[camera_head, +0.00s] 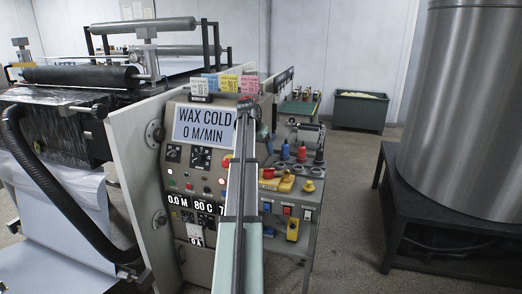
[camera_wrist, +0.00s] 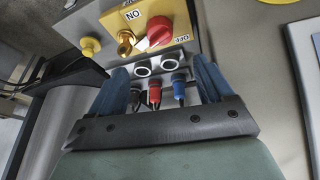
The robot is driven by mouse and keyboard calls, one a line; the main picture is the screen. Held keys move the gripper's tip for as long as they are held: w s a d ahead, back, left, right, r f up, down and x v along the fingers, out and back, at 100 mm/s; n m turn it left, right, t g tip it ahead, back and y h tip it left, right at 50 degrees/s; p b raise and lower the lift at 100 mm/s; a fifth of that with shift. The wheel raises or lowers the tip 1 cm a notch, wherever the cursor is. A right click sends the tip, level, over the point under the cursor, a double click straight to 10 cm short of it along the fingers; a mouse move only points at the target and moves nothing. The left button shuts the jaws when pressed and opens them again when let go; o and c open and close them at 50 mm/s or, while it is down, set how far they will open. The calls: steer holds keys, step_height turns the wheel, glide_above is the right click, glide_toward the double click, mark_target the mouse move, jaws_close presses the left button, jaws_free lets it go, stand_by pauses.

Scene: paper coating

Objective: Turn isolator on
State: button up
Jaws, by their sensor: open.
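The isolator's red knob (camera_wrist: 159,29) sits on a yellow plate (camera_wrist: 114,20) at the top of the wrist view. An ON label is at its upper left and an OFF label at its lower right; I cannot tell which one the knob points to. A brass-coloured fitting (camera_wrist: 125,42) is beside the knob. In the head view the red knob (camera_head: 268,173) is small, just right of my arm. My gripper (camera_wrist: 160,74) is open, its blue fingers apart with nothing held. The knob is beyond the fingertips, apart from them. The head view does not show the fingers clearly.
Black, red (camera_head: 301,152) and blue (camera_head: 284,151) plugs stand near the isolator; they show between my fingers in the wrist view. A yellow button (camera_wrist: 90,46) is beside the plate. The control panel reads WAX COLD (camera_head: 205,124).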

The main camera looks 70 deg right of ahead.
steer(key=s+d+f+m+t+y, duration=0.15)
steer(key=s+d, duration=0.25)
steer(key=s, duration=0.4)
steer(key=s+d+m, duration=0.2)
steer(key=s+d, duration=0.1)
steer(key=s, duration=0.4)
steer(key=m+t+y, duration=0.3)
steer(key=m+t, duration=0.2)
steer(key=m, duration=0.5)
glide_toward(270, 169)
steer(key=x, duration=1)
steer(key=shift+d, duration=0.1)
